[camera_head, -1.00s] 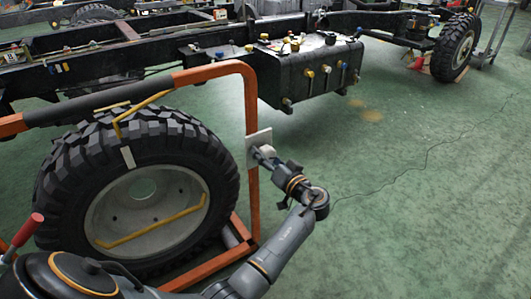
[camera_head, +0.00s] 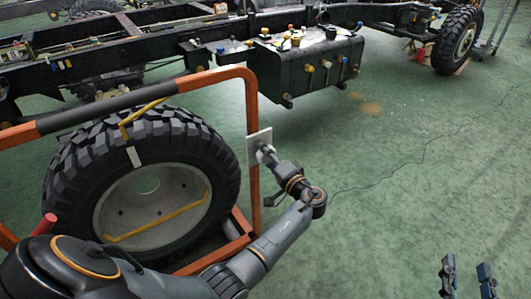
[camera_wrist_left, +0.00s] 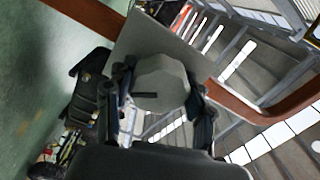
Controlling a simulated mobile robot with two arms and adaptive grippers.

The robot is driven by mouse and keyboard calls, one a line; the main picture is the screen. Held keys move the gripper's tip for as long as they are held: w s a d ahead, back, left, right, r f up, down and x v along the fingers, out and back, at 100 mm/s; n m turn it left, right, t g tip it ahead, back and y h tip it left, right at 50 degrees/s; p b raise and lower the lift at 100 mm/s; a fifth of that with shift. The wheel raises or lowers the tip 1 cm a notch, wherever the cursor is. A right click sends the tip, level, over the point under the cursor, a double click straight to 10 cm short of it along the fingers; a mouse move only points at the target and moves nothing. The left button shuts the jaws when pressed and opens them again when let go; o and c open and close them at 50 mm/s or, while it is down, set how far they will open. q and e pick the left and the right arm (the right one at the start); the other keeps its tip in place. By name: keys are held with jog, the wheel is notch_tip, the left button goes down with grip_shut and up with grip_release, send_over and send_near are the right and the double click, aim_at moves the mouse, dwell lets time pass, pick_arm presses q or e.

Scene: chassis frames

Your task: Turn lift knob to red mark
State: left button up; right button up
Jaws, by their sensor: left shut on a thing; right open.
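The knob (camera_wrist_left: 165,72) is a grey, many-sided disc with a short dark line lying about level on its face in the left wrist view. It sits in front of a pale grey plate (camera_wrist_left: 148,42), which also shows on the orange frame's upright in the head view (camera_head: 255,142). My left gripper (camera_wrist_left: 162,100) is shut on the knob, one finger on each side; in the head view it reaches the plate (camera_head: 267,155). I cannot make out a red mark on the plate. My right gripper (camera_head: 468,276) is open and empty above the floor at the lower right.
The orange frame (camera_head: 252,95) stands around a big tyre (camera_head: 75,180) on the left. A red-tipped handle (camera_head: 44,224) is at its lower left. A truck chassis with a black tank (camera_head: 300,75) runs across the back.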

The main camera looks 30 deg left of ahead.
pick_arm(q)
jog(key=shift+w+r, duration=0.1)
jog(key=shift+r, duration=0.05)
pick_arm(e)
jog(key=shift+d+f, duration=0.1)
jog(key=shift+f, duration=0.25)
pick_arm(q)
jog(key=o, duration=1.2)
jog(key=shift+d, duration=0.1)
jog(key=shift+s+d, duration=0.2)
jog(key=shift+d, duration=0.15)
jog(key=v, duration=1.1)
